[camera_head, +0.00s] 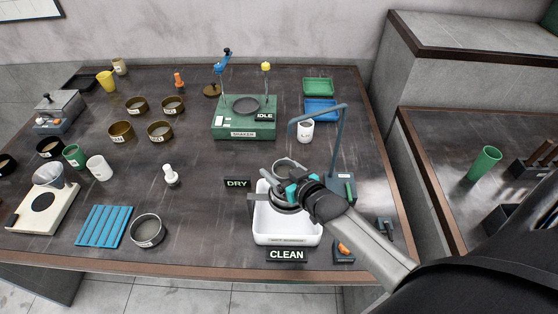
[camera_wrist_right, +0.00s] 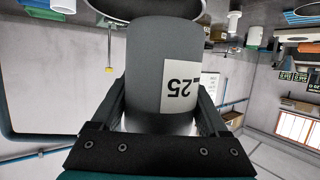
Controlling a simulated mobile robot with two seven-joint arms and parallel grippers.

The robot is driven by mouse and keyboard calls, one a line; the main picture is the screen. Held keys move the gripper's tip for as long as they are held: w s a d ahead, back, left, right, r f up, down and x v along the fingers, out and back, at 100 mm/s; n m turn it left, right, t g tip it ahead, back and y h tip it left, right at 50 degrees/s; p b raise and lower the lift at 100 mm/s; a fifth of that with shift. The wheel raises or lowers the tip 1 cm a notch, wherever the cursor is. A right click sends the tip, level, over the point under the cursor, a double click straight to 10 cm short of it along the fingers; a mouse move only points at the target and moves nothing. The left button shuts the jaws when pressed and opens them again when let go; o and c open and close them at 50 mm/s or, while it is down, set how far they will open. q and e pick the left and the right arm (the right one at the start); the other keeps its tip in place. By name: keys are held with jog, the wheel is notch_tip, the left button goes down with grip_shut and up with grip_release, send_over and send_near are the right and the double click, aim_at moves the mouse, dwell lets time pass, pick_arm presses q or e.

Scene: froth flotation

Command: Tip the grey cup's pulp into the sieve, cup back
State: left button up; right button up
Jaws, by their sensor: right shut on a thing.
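My right gripper (camera_head: 300,190) is shut on the grey cup (camera_head: 285,164) above the white tub (camera_head: 288,236). In the wrist view the grey cup (camera_wrist_right: 158,70) stands between the jaws, its pale label showing "25". Label and room both appear upside down there, so the cup looks roughly upright. Its contents cannot be seen. A dark ring, apparently the sieve (camera_head: 287,207), sits over the tub just below the gripper, partly hidden by it. My left gripper is out of view.
A thin post with an overhanging arm (camera_head: 341,150) stands right behind the gripper. A metal pan (camera_head: 148,231) and blue rack (camera_head: 104,226) lie left.

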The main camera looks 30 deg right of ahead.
jog(key=shift+s+a+m+g+y, duration=0.15)
jog(key=shift+m+g+y, duration=0.55)
jog(key=shift+m, duration=0.1)
jog(key=shift+s+a+f+m+g+y, duration=0.1)
jog(key=shift+a+m+g+y, duration=0.1)
jog(key=shift+m+g+y, duration=0.25)
jog(key=shift+s+a+f+m+g+y, duration=0.1)
jog(key=shift+a+m+g+y, duration=0.15)
jog(key=shift+m+y, duration=0.4)
jog(key=shift+m+g+y+b, duration=0.3)
jog(key=shift+m+y+b, duration=0.3)
jog(key=shift+b, duration=0.45)
jog(key=m+y+b, duration=0.1)
jog(key=b, duration=0.1)
jog(key=r+m+g+y+b, duration=0.1)
jog(key=b, duration=0.1)
jog(key=shift+a+m, duration=0.1)
jog(key=shift+m, duration=0.3)
jog(key=shift+w+d+r+m+g+y+b, duration=0.1)
jog(key=shift+r+m+g+y+b, duration=0.15)
jog(key=shift+m+y+b, duration=0.3)
jog(key=shift+d+r+m+g+y+b, duration=0.1)
jog(key=shift+r+m+g+y+b, duration=0.2)
jog(key=shift+y, duration=0.35)
jog(key=shift+d+r+m+y+b, duration=0.15)
jog(key=shift+r+m+y+b, duration=0.3)
jog(key=shift+m+y, duration=0.5)
